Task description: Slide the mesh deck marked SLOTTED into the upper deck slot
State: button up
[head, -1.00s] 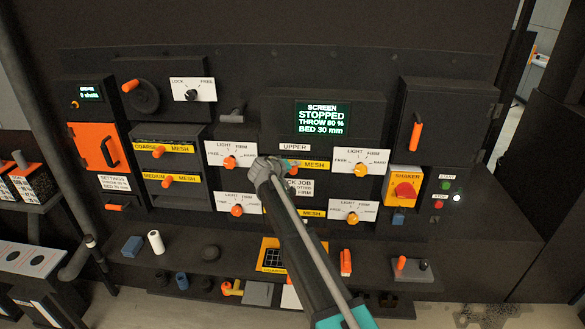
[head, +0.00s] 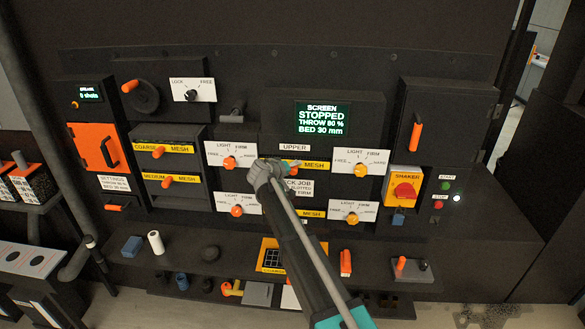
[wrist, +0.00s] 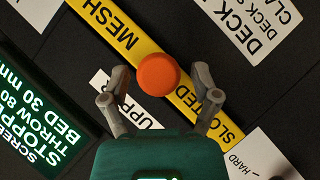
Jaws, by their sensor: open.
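The mesh deck marked SLOTTED has a yellow front strip reading SLOTTED MESH (wrist: 125,35) with a round orange knob (wrist: 157,76). In the wrist view its strip lies beside the UPPER label, which also shows in the head view (head: 295,147). In the head view the strip (head: 316,166) sits at the upper deck slot, partly behind my gripper (head: 268,165). How far the deck is in, I cannot tell. My gripper is open, with its fingers apart on either side of the knob in the wrist view (wrist: 160,73); no contact shows.
White clamp dials flank the slots, at upper left (head: 231,155) and upper right (head: 361,162). A lower yellow mesh strip (head: 312,214) is below. The display (head: 323,118) reads STOPPED. A ledge below holds a yellow-framed mesh piece (head: 272,257) and loose parts.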

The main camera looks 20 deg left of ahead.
jog(key=s+d, duration=0.2)
jog(key=s, duration=0.7)
jog(key=shift+s+d, duration=0.2)
dwell(0.8)
jog(key=s+d+f+m+g+b, duration=0.15)
jog(key=d+f, duration=0.25)
jog(key=d, duration=0.6)
jog(key=s+d+f+m+g+h+b, duration=0.1)
jog(key=s+d+f+g, duration=0.2)
jog(key=d, duration=0.7)
jog(key=s+d+f+m+g+b, duration=0.1)
jog(key=d+f+m+g+b, duration=0.15)
jog(key=d+f, duration=0.45)
jog(key=s+d+f+m+g+y+b, duration=0.1)
jog(key=s+d+f+g+y, duration=0.1)
jog(key=s+d, duration=0.6)
jog(key=s+d+f+m+g+y+b, duration=0.1)
jog(key=s+d+f+g+y+b, duration=0.1)
jog(key=s+d, duration=0.6)
jog(key=d+f+g, duration=0.1)
jog(key=d, duration=0.2)
jog(key=shift+g, duration=0.4)
